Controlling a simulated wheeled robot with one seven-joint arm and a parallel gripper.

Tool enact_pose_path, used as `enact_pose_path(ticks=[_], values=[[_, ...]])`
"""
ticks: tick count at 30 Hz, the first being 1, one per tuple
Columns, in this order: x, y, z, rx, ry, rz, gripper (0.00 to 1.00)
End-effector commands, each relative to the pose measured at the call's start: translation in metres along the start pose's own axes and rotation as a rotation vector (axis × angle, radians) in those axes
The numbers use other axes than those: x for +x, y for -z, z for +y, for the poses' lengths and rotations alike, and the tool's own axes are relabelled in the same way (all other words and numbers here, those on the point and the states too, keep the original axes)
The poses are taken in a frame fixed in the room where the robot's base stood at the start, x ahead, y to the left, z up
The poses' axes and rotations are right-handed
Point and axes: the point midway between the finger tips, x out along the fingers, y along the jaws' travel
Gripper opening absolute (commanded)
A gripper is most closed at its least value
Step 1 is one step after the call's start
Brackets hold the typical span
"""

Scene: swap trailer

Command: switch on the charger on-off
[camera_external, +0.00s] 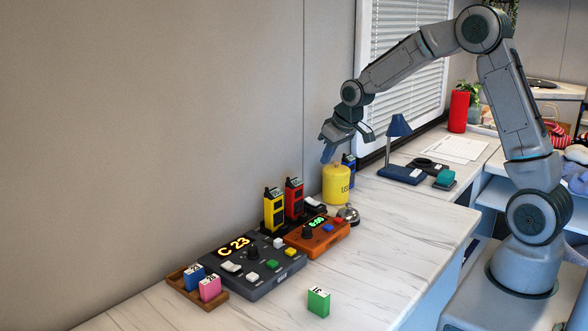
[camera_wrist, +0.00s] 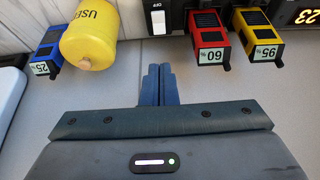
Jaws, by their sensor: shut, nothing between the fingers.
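The charger on-off switch (camera_wrist: 158,22) is a white rocker on a black housing at the top of the wrist view, beside the word OFF. In the external view, a black unit with a white top (camera_external: 314,204), probably the same one, sits behind the bell, partly hidden. My gripper (camera_external: 327,158) is shut and empty, pointing down above the yellow canister. In the wrist view the shut blue fingertips (camera_wrist: 160,70) are just below the switch in the picture, apart from it.
A yellow canister (camera_external: 337,184) marked USED stands near the wall. Red (camera_external: 294,198), yellow (camera_external: 274,209) and blue (camera_wrist: 45,52) battery packs stand nearby. A bell (camera_external: 348,214), an orange timer box (camera_external: 318,240) and a grey control box (camera_external: 265,281) are in front. The counter's right side is mostly clear.

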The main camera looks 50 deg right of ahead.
Motion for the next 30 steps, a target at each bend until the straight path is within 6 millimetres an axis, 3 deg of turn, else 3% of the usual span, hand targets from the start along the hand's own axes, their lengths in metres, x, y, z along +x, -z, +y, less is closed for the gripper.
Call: enact_pose_path(ticks=[21,30], values=[[0.111,-0.002,0.0,0.0,0.001,-0.004,0.0],[0.135,-0.004,0.0,0.0,0.0,-0.002,0.0]])
